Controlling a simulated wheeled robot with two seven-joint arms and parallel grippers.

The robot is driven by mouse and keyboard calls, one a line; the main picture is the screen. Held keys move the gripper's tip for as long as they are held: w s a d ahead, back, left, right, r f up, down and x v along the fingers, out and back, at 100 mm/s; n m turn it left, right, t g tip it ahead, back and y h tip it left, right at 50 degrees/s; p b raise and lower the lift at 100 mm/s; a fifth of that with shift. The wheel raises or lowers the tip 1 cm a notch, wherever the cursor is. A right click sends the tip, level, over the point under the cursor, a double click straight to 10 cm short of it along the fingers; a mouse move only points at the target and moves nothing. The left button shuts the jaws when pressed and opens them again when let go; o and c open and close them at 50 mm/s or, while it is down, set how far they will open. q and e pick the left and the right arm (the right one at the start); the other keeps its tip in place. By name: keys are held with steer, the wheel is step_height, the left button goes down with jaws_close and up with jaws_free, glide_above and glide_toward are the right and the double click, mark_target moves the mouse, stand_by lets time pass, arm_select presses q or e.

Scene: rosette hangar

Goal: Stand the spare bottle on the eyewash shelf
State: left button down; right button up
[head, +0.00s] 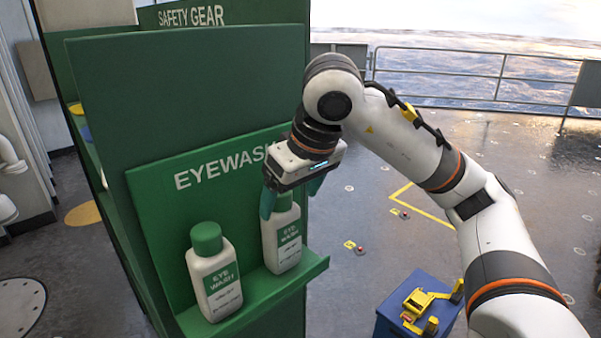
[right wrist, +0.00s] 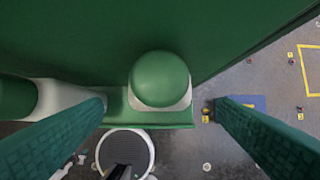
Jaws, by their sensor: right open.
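Two white bottles with green caps stand upright on the green eyewash shelf (head: 262,297). The left bottle (head: 214,274) is clear of my arm. The right bottle (head: 283,243) stands near the shelf's right end, its cap partly hidden by my right gripper (head: 291,194). That gripper is open and points down, one finger on each side of the cap. In the right wrist view the right bottle's round cap (right wrist: 160,78) lies beyond the fingertips, with gaps to both fingers. The left bottle's cap (right wrist: 14,98) shows at the left edge there. My left gripper is out of view.
The green EYEWASH back panel (head: 165,215) rises behind the bottles. A tall green side panel (head: 190,90) stands left of my gripper. A blue box (head: 392,317) with a yellow tool (head: 425,303) stands lower right. Open deck lies to the right, up to a railing (head: 455,75).

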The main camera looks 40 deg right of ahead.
steer(key=p+v, duration=0.1)
steer(key=v, duration=0.6)
stand_by(0.4)
